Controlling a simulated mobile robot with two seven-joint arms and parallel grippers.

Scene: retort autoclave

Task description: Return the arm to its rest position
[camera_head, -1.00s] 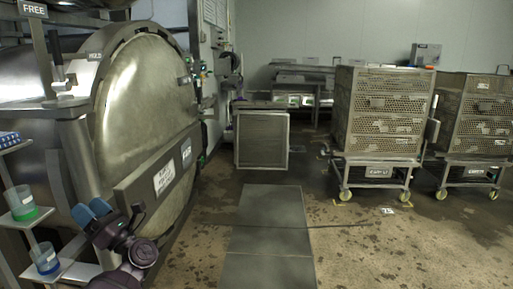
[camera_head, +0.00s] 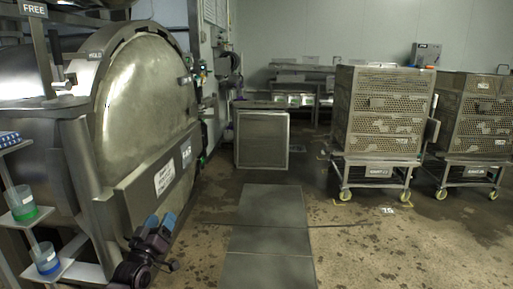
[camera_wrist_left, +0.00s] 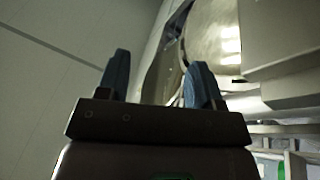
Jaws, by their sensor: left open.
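My left gripper (camera_head: 160,222) is low in the head view, in front of the lower part of the round autoclave door (camera_head: 150,100). Its two blue fingers point up and are apart, with nothing between them. In the left wrist view the open fingers (camera_wrist_left: 158,80) show with a gap between them, and the shiny metal door (camera_wrist_left: 215,40) lies beyond. My right gripper is in neither view.
Shelves with a green beaker (camera_head: 22,205) and a blue beaker (camera_head: 46,260) stand at the left. Perforated basket stacks on carts (camera_head: 378,165) stand at the right. A grey cabinet (camera_head: 262,138) is at the back.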

